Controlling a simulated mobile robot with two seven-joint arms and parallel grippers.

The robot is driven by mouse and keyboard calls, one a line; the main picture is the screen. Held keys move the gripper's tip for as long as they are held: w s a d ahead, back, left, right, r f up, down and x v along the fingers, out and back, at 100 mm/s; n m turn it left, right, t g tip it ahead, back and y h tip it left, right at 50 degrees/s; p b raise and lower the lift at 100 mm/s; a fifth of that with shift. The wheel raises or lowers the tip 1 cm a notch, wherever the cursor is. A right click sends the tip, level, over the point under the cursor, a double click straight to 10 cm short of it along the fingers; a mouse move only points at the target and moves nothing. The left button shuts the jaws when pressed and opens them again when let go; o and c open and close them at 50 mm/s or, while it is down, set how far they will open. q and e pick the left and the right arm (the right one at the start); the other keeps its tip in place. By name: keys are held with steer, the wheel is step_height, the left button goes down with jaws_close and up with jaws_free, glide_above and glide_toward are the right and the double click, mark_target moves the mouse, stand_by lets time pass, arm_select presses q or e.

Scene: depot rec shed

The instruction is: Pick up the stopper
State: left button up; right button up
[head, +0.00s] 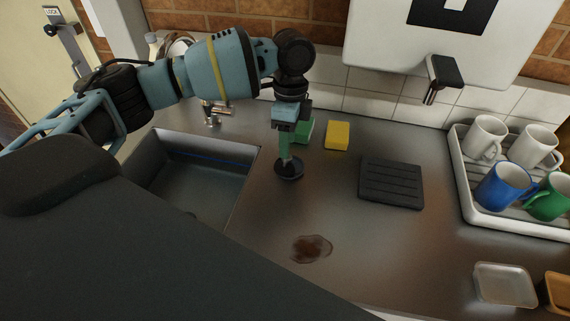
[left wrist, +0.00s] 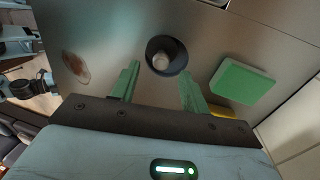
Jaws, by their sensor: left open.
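The stopper (head: 289,169) is a small dark round disc with a paler knob on top, lying on the steel counter to the right of the sink. In the left wrist view the stopper (left wrist: 166,56) sits just past and between the green fingertips. My left gripper (head: 285,160) points down right over the stopper. It is open, with a finger on either side (left wrist: 157,85) and a gap between them. I cannot tell whether the fingers touch the knob. My right gripper is not seen in the head view.
The sink (head: 205,175) is left of the stopper. A green block (head: 304,130) and yellow sponge (head: 337,135) lie behind it. A black ridged mat (head: 391,183) and a white mug rack (head: 463,190) stand to the right. A brown spill (head: 312,249) lies in front.

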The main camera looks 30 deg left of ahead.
mark_target(286, 163)
arm_select(q)
steer(key=shift+s+f, duration=0.2)
steer(key=shift+f, duration=0.95)
steer(key=shift+s+f, duration=0.15)
steer(key=shift+f, duration=0.95)
jaws_close()
